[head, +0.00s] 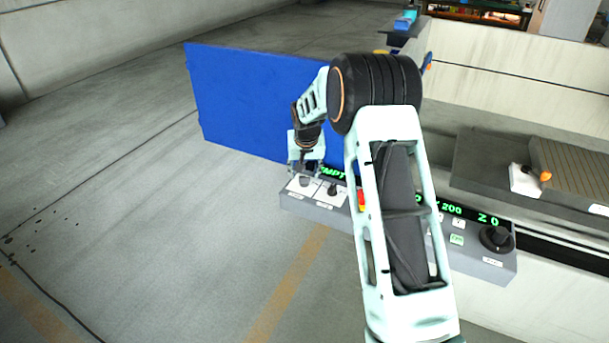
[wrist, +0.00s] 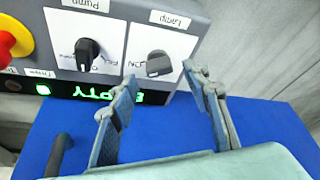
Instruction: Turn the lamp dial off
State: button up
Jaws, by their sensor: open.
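The lamp dial (wrist: 158,65) is a dark grey knob on a white plate labelled "Lamp", upside down in the wrist view. Its grip bar lies roughly left to right in that view, with partly covered lettering beside it. My gripper (wrist: 161,76) is open, its two blue-grey fingers apart on either side just below the dial in the picture, and nothing shows between them. I cannot tell whether a finger touches the knob. In the head view my gripper (head: 305,172) is over the left end of the control panel (head: 322,212) and partly hides the lamp plate.
The black pump dial (wrist: 87,52) sits beside the lamp plate, and a red stop button (wrist: 8,42) lies beyond it. A green "EMPTY" display (wrist: 95,93) and a blue panel with a dark handle (wrist: 60,150) are close by. A larger black knob (head: 496,238) is at the far right.

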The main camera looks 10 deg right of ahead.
aim_at(304, 180)
jog(key=shift+x, duration=1.35)
jog(key=c, duration=1.1)
jog(key=shift+d+n, duration=0.1)
jog(key=shift+n, duration=0.2)
jog(key=n+y, duration=0.1)
jog(key=n, duration=0.1)
jog(key=shift+d+n, duration=0.1)
jog(key=shift+n, duration=0.3)
jog(key=n+y, duration=0.1)
jog(key=n, duration=0.1)
jog(key=shift+w+n, duration=0.1)
jog(key=shift+n, duration=0.3)
jog(key=n+y, duration=0.1)
jog(key=n, duration=0.1)
jog(key=n+g+y+b, duration=0.1)
jog(key=n, duration=0.2)
jog(key=shift+d+n+g, duration=0.1)
jog(key=shift+n+g, duration=0.2)
